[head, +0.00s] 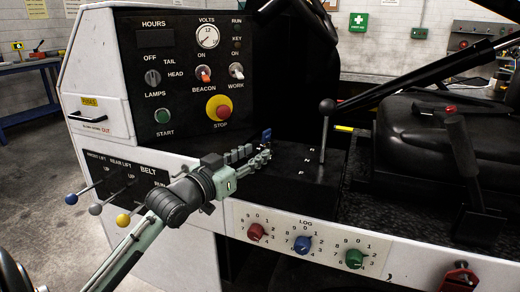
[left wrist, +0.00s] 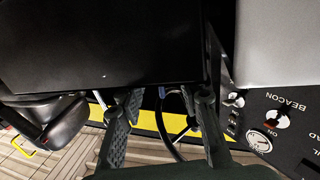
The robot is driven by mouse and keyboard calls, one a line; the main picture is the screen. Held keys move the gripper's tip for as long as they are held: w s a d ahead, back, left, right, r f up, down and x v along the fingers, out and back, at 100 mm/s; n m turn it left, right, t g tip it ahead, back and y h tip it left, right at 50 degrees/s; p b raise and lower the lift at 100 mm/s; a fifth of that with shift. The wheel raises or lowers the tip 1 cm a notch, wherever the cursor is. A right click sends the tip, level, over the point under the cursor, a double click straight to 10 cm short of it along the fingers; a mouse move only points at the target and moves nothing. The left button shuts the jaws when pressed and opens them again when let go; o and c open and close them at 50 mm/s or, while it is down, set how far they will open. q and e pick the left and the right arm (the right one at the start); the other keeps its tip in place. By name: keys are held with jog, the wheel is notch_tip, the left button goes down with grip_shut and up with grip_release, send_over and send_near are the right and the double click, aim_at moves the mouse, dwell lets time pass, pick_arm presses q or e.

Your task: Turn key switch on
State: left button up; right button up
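A small blue piece (head: 266,135), which looks like the key of the key switch, stands upright on the black console just beyond my left gripper (head: 256,156). In the left wrist view a small blue piece (left wrist: 162,92) shows between the tips of my left gripper (left wrist: 160,103). The two fingers are apart, one on each side of it, with no clear contact. The switch body and the key's turn position are hidden or too small to tell. The KEY lamp (head: 237,43) and RUN lamp (head: 237,20) look dark. My right gripper is not in view.
The black lever (head: 327,106) stands right of the key. The red STOP button (head: 219,108), BEACON switch (head: 204,74) and WORK switch (head: 237,71) are above my gripper. Belt levers (head: 123,220) are at left, and LOG knobs (head: 303,243) are below.

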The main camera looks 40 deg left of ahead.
aim_at(258, 152)
pick_arm(q)
jog(key=shift+w, duration=1.5)
jog(key=shift+c, duration=0.6)
grip_shut()
